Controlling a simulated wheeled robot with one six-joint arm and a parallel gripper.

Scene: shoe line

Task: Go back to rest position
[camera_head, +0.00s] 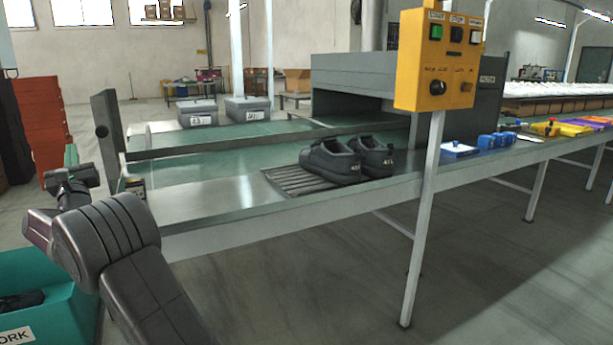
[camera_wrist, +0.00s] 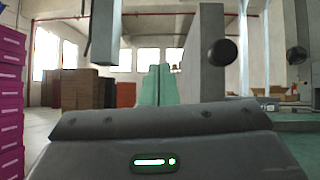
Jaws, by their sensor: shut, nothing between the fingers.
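My gripper (camera_wrist: 160,85) shows in the wrist view as two pale green fingers side by side, shut with nothing between them. In the head view my arm reaches up at the lower left, its wrist to the left of the conveyor's near end and apart from the shoes. A pair of dark shoes (camera_head: 335,161) rests on a slatted grey rack (camera_head: 290,180) on the near side of the line, well to the right of my wrist.
A teal bin (camera_head: 60,285) with a dark item inside stands at the lower left, close to my arm. An upright dark post (camera_head: 108,130) rises at the conveyor's end. Two grey boxes (camera_head: 197,113) sit farther back.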

